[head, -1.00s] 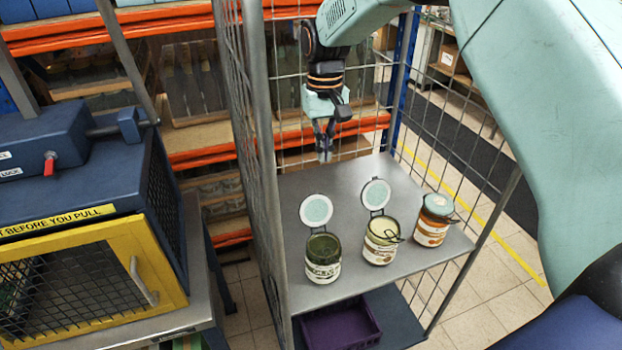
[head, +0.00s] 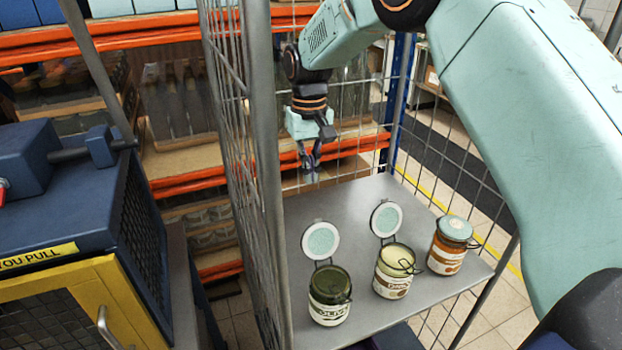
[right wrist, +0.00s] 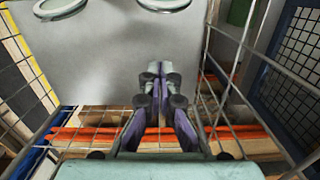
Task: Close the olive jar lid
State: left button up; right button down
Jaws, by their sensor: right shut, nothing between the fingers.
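The olive jar (head: 330,310) is the leftmost of three jars on a grey shelf (head: 350,195). It is upright, with dark green contents and a white label. Its round pale-green lid (head: 320,240) stands open, tilted up behind the mouth on a wire hinge. In the right wrist view the edge of this lid (right wrist: 163,4) shows at the top. My right gripper (head: 312,172) is shut and empty, pointing down behind the raised lid and apart from it. Its fingers also show in the right wrist view (right wrist: 154,78). My left gripper is not in view.
A middle jar (head: 392,285) has its lid open too; the right jar (head: 447,258) is closed. Wire-mesh cage walls (head: 262,130) flank the shelf. A blue cabinet with a yellow door frame (head: 110,290) stands left. The shelf behind the lids is bare.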

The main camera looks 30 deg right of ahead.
aim_at(320, 237)
notch_tip(320, 237, down, 9)
jog(key=s+r+p, duration=0.1)
jog(key=s, duration=0.1)
jog(key=s+r, duration=0.1)
jog(key=s, duration=0.1)
jog(key=shift+a+r+p, duration=0.1)
jog(key=shift+a+p, duration=0.05)
jog(key=shift+p, duration=0.2)
jog(key=shift+w, duration=0.1)
jog(key=shift+s+r, duration=0.1)
jog(key=shift+s, duration=0.1)
jog(key=shift+s+t, duration=0.25)
jog(key=shift+t, duration=0.15)
dwell(0.6)
